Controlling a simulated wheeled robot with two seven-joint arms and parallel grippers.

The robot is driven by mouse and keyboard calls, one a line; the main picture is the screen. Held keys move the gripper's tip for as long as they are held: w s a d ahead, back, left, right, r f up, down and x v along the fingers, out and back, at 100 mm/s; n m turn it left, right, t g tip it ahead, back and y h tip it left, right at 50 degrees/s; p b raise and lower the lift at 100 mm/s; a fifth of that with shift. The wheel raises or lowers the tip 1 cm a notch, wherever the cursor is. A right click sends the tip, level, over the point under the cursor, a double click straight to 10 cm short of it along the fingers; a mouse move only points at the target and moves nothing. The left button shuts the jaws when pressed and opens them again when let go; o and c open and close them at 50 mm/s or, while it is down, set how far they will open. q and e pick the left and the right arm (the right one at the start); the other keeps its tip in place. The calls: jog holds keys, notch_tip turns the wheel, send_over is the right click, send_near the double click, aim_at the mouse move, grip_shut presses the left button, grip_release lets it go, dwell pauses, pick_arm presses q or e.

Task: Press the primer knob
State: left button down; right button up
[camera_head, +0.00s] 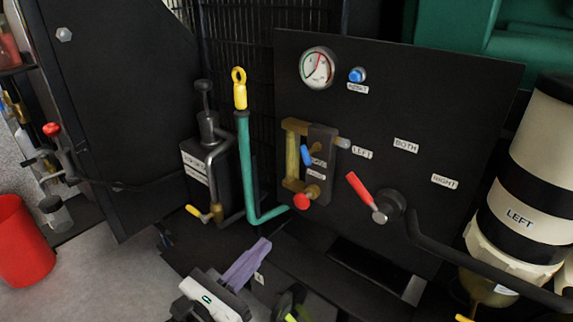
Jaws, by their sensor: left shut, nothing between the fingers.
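A red round knob (302,203) sits at the foot of a brass-framed filter assembly (292,155) on the black panel. A small label is just above it, too small to read. A black plunger knob (205,86) tops a dark pump body (208,128) further left. I cannot tell from the labels which of the two is the primer knob. My left gripper (261,244) is shut and empty, low in the middle of the view. In the picture it is below and left of the red knob, apart from it. My right gripper is not in view.
A teal tube (247,165) with a yellow ring handle (239,88) stands left of the panel (440,110). A red selector lever (359,189), blue button (357,74) and gauge (317,68) are on it. A container marked LEFT (520,217) stands right; a red bucket (22,245) left.

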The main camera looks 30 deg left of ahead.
pick_arm(q)
jog(key=s+r+p, duration=0.1)
jog(key=s+d+g+y+p, duration=0.1)
jog(key=shift+s+r+n, duration=0.3)
jog(key=shift+r+n, duration=0.1)
dwell(0.3)
jog(key=p, duration=0.3)
send_near(300, 204)
jog(key=w, duration=0.2)
jog(key=w+p, duration=0.1)
jog(key=w, duration=0.2)
jog(key=shift+w+d+r+p, duration=0.15)
jog(key=shift+w+d+p, duration=0.15)
jog(key=shift+w, duration=0.45)
